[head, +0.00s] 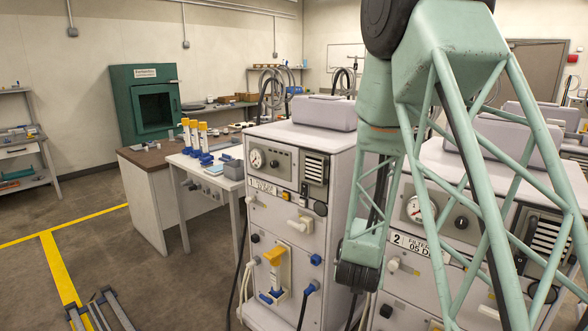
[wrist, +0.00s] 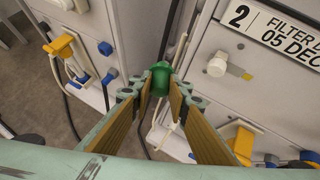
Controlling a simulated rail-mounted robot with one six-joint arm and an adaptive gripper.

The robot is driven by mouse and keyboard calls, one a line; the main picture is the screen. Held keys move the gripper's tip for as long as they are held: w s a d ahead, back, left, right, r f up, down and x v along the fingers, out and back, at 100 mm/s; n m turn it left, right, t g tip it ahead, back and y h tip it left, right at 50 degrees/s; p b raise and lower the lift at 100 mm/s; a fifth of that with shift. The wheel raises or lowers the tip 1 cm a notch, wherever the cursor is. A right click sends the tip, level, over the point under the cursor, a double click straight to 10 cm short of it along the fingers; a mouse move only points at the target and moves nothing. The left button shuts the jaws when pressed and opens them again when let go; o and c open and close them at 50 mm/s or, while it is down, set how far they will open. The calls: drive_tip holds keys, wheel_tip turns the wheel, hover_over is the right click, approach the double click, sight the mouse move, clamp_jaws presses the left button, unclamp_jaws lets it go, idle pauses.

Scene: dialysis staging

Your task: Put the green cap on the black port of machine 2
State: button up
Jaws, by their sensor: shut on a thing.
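My gripper (wrist: 160,90) is shut on the green cap (wrist: 160,75), which sits between the tips of its brown-padded fingers in the wrist view. Machine 2 (wrist: 205,98) stands to the right of the cap, with its number on a white label (wrist: 275,22). The cap appears in front of the gap between the two machines, beside machine 2's left edge, and apart from its panel as far as I can tell. In the head view a small black port (head: 386,311) shows low on machine 2's front. My jaws and the cap are hidden there.
Machine 1 (head: 280,215) stands close on the left, with a yellow-handled clamp (head: 274,257) and blue fittings. A white knob (wrist: 216,65) sticks out of machine 2. Pale tubes hang between the machines. The floor at left (head: 110,250) is mostly free.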

drive_tip(key=r, duration=0.3)
drive_tip(key=w+r, duration=0.1)
drive_tip(key=r, duration=0.2)
drive_tip(key=w+r, duration=0.1)
drive_tip(key=r, duration=0.2)
drive_tip(key=shift+w+r, duration=0.25)
drive_tip(key=shift+f, duration=0.2)
